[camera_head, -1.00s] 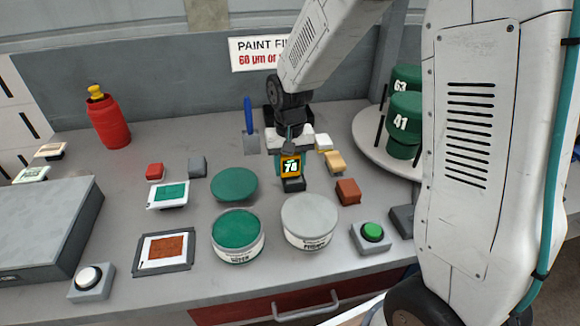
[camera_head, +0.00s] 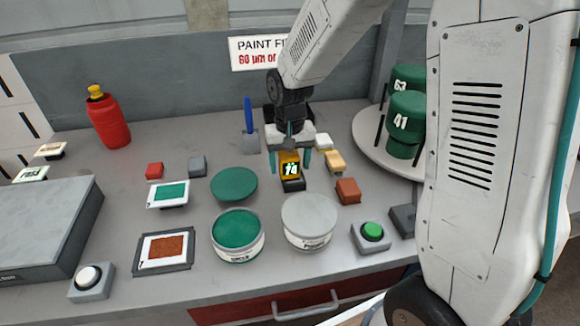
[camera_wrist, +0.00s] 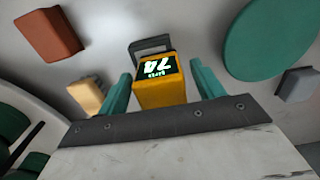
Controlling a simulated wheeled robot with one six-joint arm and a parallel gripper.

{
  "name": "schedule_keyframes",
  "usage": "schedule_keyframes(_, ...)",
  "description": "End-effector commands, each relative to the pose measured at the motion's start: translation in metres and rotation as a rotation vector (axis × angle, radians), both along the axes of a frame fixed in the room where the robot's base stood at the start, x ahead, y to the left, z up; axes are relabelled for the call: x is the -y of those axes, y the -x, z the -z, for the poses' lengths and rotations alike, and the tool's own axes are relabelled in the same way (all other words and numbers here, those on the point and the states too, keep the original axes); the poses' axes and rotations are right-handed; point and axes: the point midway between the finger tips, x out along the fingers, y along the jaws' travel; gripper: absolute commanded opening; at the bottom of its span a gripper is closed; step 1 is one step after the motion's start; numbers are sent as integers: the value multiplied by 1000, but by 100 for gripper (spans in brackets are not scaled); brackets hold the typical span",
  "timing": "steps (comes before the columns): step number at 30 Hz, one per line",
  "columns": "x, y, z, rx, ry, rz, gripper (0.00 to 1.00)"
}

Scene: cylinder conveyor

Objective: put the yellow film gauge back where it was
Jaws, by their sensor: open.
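The yellow film gauge (camera_head: 290,165) stands on a small dark holder (camera_head: 293,184) on the grey bench, with its lit display reading about 74. My gripper (camera_head: 290,165) is open around the gauge, one teal finger to each side. In the wrist view the gauge (camera_wrist: 160,88) sits between the two spread fingers of my gripper (camera_wrist: 160,92), with a visible gap on both sides. The dark holder (camera_wrist: 152,46) shows just beyond it in that view.
An open green paint can (camera_head: 238,232), a grey-lidded can (camera_head: 309,220) and a green lid (camera_head: 233,184) are in front. A brown block (camera_head: 348,190) and a tan block (camera_head: 335,160) stand to the right. A green button (camera_head: 372,231) is front right. A turntable (camera_head: 372,140) holds green cans.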

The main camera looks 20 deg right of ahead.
Motion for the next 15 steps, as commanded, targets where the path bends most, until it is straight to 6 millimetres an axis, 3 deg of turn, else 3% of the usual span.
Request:
schedule_keyframes(9,0,-1,-70,5,0,0,67)
schedule_keyframes(15,0,0,-97,2,-1,0,67)
